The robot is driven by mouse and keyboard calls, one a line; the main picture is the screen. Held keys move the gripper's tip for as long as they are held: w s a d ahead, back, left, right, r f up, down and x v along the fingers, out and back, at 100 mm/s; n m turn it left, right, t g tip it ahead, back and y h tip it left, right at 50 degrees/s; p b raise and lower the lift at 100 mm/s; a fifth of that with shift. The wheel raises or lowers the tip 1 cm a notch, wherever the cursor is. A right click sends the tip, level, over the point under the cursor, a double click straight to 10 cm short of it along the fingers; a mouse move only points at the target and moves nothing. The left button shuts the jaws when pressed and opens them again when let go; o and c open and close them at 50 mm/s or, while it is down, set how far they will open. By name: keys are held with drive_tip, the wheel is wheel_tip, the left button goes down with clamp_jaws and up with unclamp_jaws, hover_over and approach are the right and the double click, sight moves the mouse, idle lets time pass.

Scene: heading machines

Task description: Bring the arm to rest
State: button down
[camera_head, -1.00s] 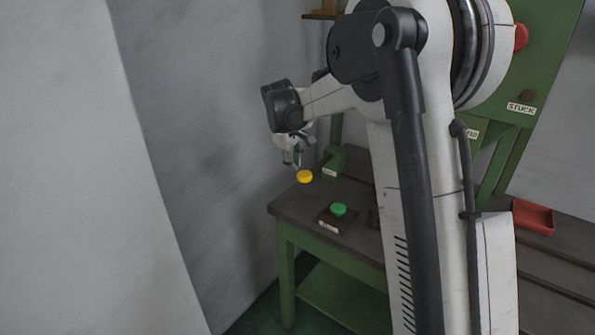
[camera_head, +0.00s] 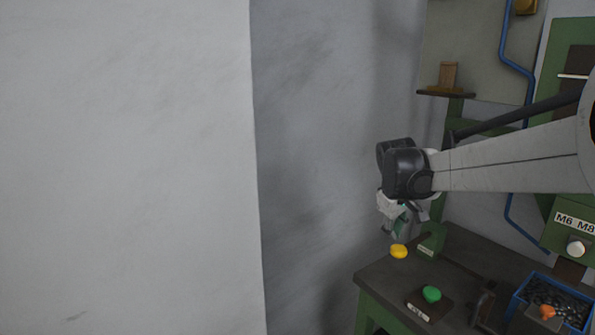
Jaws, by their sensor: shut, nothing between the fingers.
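My arm reaches in from the right edge of the head view, its forearm nearly level. My gripper (camera_head: 397,236) hangs from the dark wrist, pointing down, just above a yellow round button (camera_head: 399,251). I cannot tell whether it touches the button. The gripper's fingers are small and partly hidden by the wrist, and they look shut with nothing in them.
A green button (camera_head: 431,294) on a labelled dark base stands on the dark bench top (camera_head: 376,278). A blue bin (camera_head: 566,279) with dark small parts and an orange piece is at the lower right. A shelf (camera_head: 446,93) holds a wooden block. Grey walls fill the left.

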drive_tip(key=s+a+r+m+t+y, duration=0.1)
drive_tip(key=s+a+r, duration=0.1)
drive_tip(key=s, duration=0.7)
drive_tip(key=s+a+r+m+t, duration=0.1)
drive_tip(key=s+a+r+m, duration=0.15)
drive_tip(key=s, duration=0.65)
drive_tip(key=s+a+f+m+t, duration=0.1)
drive_tip(key=s+f, duration=0.1)
drive_tip(key=s, duration=0.5)
drive_tip(key=s+a+f+m+t+y, duration=0.1)
drive_tip(key=s+f, duration=0.1)
drive_tip(key=s, duration=0.5)
drive_tip(key=shift+f, duration=0.3)
drive_tip(key=shift+s, duration=0.1)
